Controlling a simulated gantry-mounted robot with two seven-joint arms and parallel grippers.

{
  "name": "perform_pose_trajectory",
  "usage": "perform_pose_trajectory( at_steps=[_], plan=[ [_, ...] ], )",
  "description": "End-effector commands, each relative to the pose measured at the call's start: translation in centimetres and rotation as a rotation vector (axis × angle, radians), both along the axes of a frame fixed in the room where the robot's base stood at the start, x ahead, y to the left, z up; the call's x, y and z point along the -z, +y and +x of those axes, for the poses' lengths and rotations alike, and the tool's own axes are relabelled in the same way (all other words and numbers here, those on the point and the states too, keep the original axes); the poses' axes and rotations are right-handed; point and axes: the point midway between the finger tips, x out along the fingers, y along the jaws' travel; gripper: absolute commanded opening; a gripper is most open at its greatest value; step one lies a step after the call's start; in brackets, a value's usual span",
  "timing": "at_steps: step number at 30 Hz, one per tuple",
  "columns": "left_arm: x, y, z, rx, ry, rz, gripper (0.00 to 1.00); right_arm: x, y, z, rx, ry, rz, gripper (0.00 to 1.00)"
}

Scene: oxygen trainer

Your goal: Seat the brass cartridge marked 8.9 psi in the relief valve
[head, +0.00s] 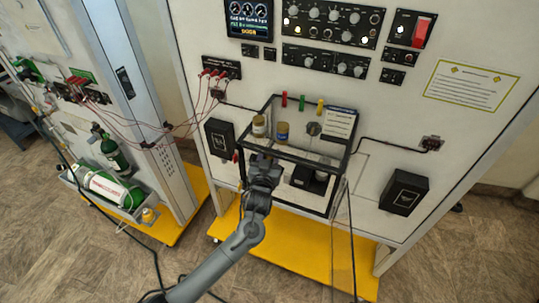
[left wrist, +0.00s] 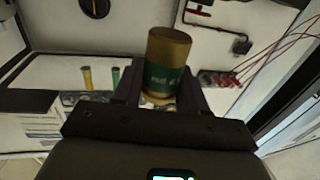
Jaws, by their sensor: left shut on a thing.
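My left gripper (head: 262,158) is at the front left of the black-framed box on the panel. In the left wrist view the left gripper (left wrist: 160,92) is shut on a brass cartridge (left wrist: 168,50) with a green band. The band's lettering is too small to read for sure. In the head view, a brass cartridge with a pale band (head: 259,126) shows just beyond the fingers; I cannot tell whether it is the held one. A blue-banded cartridge (head: 282,134) stands to its right. I cannot tell for sure which fitting is the relief valve. My right gripper is not in view.
The black frame (head: 300,158) surrounds the work area. A round grey fitting (head: 314,129) is on its back wall, below red, green and yellow tags. A dark device (head: 308,178) sits low inside at right. Red cables (head: 190,112) hang at left.

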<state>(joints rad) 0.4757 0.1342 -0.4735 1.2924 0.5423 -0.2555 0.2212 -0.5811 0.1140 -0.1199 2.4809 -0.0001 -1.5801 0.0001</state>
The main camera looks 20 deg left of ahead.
Motion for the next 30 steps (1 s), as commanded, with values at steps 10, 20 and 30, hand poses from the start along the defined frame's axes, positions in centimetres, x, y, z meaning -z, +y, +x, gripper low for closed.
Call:
perform_pose_trajectory(
  at_steps=[10, 20, 30],
  plan=[
    [3.1, -0.1, 0.0, 0.001, -0.001, -0.001, 0.04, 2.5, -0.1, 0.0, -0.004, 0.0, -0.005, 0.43],
    [4.7, 0.0, 0.0, 0.0, -0.002, -0.001, 0.04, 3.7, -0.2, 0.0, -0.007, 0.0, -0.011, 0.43],
    [4.7, 0.0, 0.0, 0.0, -0.002, -0.001, 0.04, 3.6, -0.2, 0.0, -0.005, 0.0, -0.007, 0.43]
  ],
)
